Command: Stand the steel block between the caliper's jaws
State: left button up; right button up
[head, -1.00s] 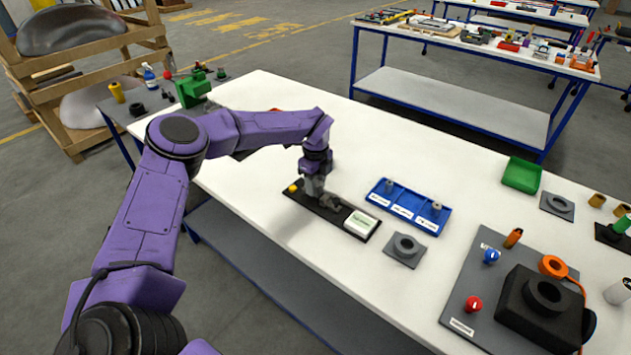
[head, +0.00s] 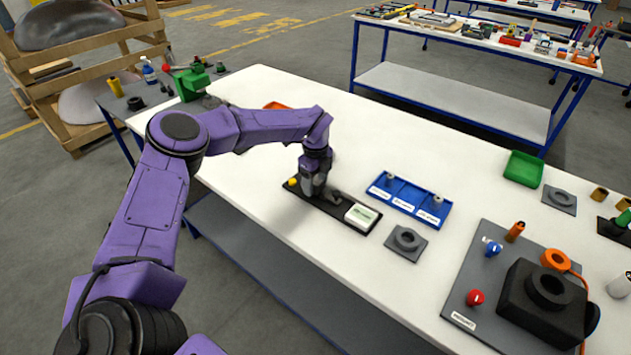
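The caliper gauge is a black flat base (head: 332,211) near the table's front edge, with a white display box (head: 361,215) at its right end and a yellow knob (head: 292,182) at its left end. My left gripper (head: 315,194) points down over the middle of this base, at the grey jaw parts (head: 333,196). Its fingers are small and merge with the grey parts, so I cannot tell if they are open or hold the steel block. A blue tray (head: 410,199) with labelled compartments holds small grey metal pieces (head: 437,200). My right gripper is out of view.
A grey plate with a ring (head: 407,242) lies right of the gauge. A grey panel (head: 468,290) with knobs and a black block (head: 543,301) fills the right front. A green tray (head: 523,168) is farther back. The table's middle back is clear.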

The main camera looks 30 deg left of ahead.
aim_at(316, 181)
pick_arm(q)
jog(key=shift+w+r+p, duration=0.1)
jog(key=shift+r+p, duration=0.65)
jog(key=shift+r, duration=0.25)
notch_tip(316, 181, up, 11)
jog(key=b, duration=0.3)
